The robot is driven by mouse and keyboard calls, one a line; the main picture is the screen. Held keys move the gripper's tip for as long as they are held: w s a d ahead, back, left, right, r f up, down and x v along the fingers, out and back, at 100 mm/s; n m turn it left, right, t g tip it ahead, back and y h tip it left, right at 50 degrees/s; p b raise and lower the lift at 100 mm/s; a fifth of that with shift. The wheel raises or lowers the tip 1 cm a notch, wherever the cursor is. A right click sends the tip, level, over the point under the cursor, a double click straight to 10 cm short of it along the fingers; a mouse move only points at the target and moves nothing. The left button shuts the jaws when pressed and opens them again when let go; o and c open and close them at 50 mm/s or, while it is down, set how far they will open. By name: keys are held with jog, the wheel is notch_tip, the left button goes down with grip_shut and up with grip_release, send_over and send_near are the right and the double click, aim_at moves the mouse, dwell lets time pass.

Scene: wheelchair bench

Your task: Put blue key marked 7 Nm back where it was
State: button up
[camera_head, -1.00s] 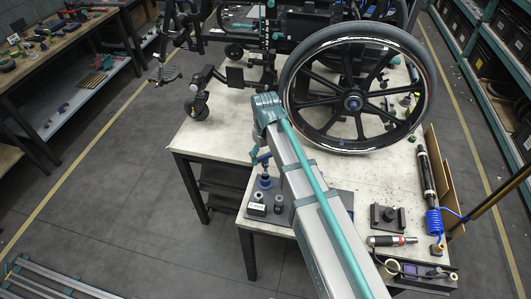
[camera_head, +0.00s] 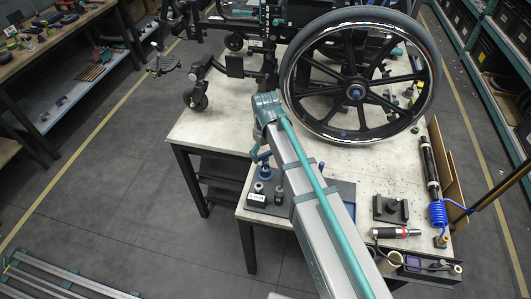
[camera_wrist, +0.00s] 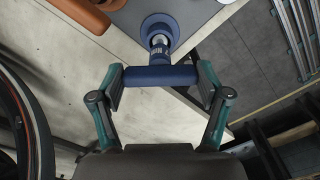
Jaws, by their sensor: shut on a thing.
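The blue key (camera_wrist: 160,76) is a T-handled tool. In the wrist view its blue crossbar lies between the two fingertips of my gripper (camera_wrist: 161,82), which is shut on it. Its short shaft points to a round blue holder (camera_wrist: 174,24) on the grey mat. I cannot tell whether the tip sits inside the holder or just above it. In the head view the key (camera_head: 263,158) is small, over the blue holder (camera_head: 265,173), and my arm partly hides the gripper.
The large wheel (camera_head: 356,90) stands behind my arm. A red-and-black tool (camera_head: 395,232) lies at the right. The bench edge is close on the left.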

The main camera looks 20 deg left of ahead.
jog(key=shift+f, duration=0.55)
jog(key=o, duration=1.5)
notch_tip(320, 180, up, 12)
jog(key=shift+a+r, duration=0.1)
jog(key=shift+a, duration=0.05)
